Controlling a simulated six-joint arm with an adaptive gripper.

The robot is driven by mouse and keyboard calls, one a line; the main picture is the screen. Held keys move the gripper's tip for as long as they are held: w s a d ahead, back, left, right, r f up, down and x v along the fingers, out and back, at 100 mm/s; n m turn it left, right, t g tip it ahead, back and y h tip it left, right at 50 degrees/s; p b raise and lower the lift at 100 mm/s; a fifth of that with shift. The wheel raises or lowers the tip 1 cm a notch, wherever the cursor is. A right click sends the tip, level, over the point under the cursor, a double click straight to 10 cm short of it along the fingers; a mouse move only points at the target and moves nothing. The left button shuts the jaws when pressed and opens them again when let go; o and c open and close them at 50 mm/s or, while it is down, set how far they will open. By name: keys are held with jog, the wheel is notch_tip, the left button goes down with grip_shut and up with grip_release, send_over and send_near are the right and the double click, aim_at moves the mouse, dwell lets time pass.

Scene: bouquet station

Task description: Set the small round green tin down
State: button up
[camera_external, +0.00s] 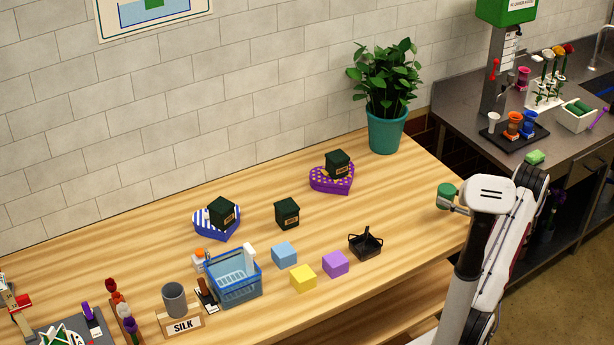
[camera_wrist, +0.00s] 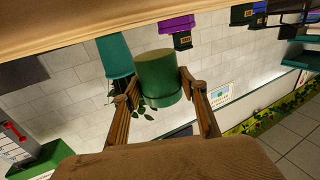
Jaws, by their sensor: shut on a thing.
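The small round green tin (camera_external: 447,194) is at the end of my arm in the external view, over the right end of the wooden table. In the wrist view the tin (camera_wrist: 158,76) sits between the two fingers. My gripper (camera_external: 455,203) is shut on it; the fingers (camera_wrist: 163,95) also show in the wrist view. The tin appears to be above the tabletop, but its exact height is hard to tell. Part of my gripper is hidden behind my own wrist in the external view.
The wooden table (camera_external: 400,210) has free room left of the tin. A potted plant (camera_external: 386,125) stands behind. A black basket (camera_external: 365,243), a purple cube (camera_external: 335,264) and a purple heart box (camera_external: 332,180) are to the left. A grey counter (camera_external: 465,110) stands at right.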

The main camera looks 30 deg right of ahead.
jog(key=shift+f, duration=0.15)
jog(key=shift+f, duration=1.75)
jog(key=shift+f, duration=0.15)
jog(key=o, duration=1.3)
jog(key=shift+c, duration=0.2)
jog(key=shift+s, duration=0.15)
jog(key=shift+v, duration=5.85)
